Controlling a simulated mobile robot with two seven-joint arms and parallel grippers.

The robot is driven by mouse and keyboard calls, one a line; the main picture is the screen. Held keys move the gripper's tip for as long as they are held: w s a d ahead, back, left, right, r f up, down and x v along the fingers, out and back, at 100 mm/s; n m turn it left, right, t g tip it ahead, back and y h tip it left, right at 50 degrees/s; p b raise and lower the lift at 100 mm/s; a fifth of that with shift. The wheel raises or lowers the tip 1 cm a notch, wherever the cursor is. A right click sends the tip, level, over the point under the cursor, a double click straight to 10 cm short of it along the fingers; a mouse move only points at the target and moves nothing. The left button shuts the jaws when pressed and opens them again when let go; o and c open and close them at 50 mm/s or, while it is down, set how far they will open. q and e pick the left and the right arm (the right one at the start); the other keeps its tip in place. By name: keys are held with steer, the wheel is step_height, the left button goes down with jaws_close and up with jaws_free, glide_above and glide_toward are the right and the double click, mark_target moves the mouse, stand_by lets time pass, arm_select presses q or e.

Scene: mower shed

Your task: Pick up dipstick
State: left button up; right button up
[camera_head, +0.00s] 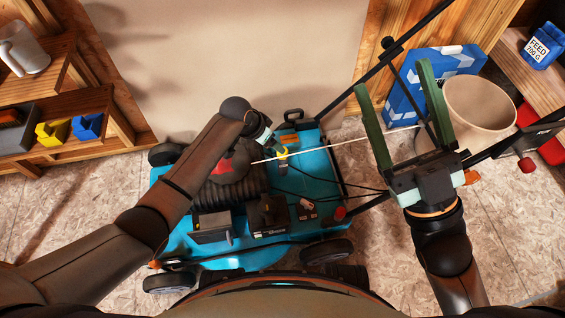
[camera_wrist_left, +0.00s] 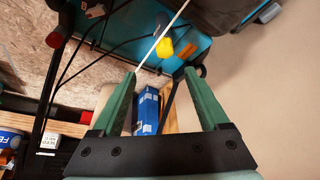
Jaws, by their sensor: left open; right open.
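The yellow dipstick handle (camera_head: 281,153) shows on the blue mower (camera_head: 180,238), beside the engine. In the left wrist view the yellow handle (camera_wrist_left: 164,48) is ahead of the fingertips, above the gap between them. A thin pale rod or line (camera_head: 335,146) runs past it to the right; I cannot tell if it belongs to the dipstick. My left gripper (camera_wrist_left: 160,74) is open and empty; in the head view its wrist largely hides it, close to the yellow handle. My right gripper (camera_head: 395,76) is open and empty, raised at the right of the mower.
The mower's black handlebar (camera_head: 365,82) rises at the right near my right gripper. A blue box (camera_head: 448,62) and a beige bucket (camera_head: 483,108) stand beyond it. A blue feed box (camera_head: 541,46) sits on a right shelf. Wooden shelves (camera_head: 75,145) stand left. Floor is clear lower left.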

arm_select(q)
steer(key=b+x, duration=0.3)
steer(key=x, duration=0.1)
steer(key=b+x, duration=0.8)
steer(key=x, duration=0.1)
steer(key=shift+w+a+r, duration=0.15)
steer(key=shift+w+a, duration=0.05)
steer(key=shift+w, duration=0.15)
arm_select(e)
step_height(320, 180, down, 11)
steer(key=s+a+n+y, duration=0.1)
steer(key=shift+a+g, duration=0.3)
arm_select(q)
steer(key=shift+c, duration=0.3)
arm_select(e)
steer(key=shift+r, duration=0.15)
arm_select(q)
jaws_close()
arm_select(e)
steer(key=shift+d, duration=0.1)
